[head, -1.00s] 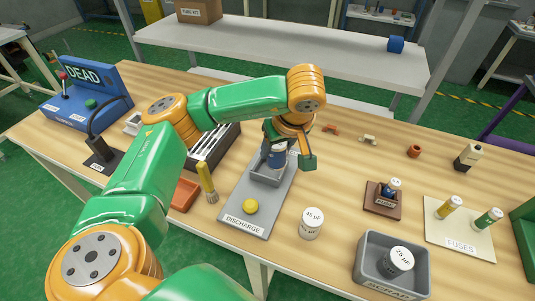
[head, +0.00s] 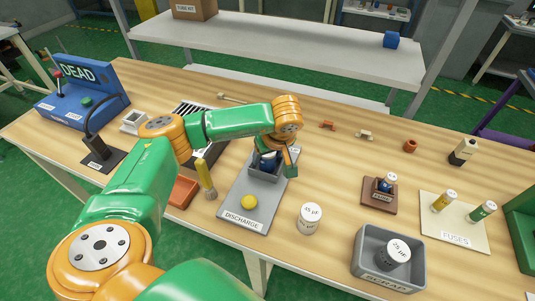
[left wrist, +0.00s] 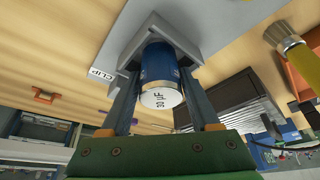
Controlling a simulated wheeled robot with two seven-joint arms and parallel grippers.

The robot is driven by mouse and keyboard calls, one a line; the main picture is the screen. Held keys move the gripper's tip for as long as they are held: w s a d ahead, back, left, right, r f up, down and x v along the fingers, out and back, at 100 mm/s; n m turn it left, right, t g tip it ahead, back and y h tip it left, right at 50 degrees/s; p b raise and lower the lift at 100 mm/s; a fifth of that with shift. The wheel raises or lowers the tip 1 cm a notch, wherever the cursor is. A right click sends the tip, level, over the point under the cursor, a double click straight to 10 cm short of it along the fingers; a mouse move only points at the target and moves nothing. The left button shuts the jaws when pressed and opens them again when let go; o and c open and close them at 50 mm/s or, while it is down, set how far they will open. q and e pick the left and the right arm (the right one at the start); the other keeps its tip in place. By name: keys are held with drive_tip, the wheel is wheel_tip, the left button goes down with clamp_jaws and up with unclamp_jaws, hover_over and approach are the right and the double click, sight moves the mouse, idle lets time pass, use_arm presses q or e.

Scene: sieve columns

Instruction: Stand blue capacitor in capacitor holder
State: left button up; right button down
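The blue capacitor (head: 268,160) is upright in the grey capacitor holder (head: 264,177), on the board marked DISCHARGE. In the left wrist view the capacitor (left wrist: 160,75) shows its white end, marked 30 µF, with the grey holder walls (left wrist: 190,35) around its far end. My left gripper (head: 281,163) has one finger on each side of the capacitor, pressed close near the tips, and appears shut on it. Whether the capacitor's base touches the holder's floor is hidden. My right gripper is not in view.
A yellow button (head: 249,202) is on the board's near end. A white 45 µF capacitor (head: 309,218) stands to its right. A scrap bin (head: 366,265) holds another white capacitor (head: 397,252). A yellow-handled brush (head: 205,177) is left of the board.

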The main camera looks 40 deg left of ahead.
use_arm(q)
drive_tip(key=shift+r, duration=0.25)
drive_tip(key=p+v, duration=0.1)
drive_tip(key=v, duration=1)
drive_tip(key=shift+r, duration=0.35)
drive_tip(key=shift+s+d, duration=0.1)
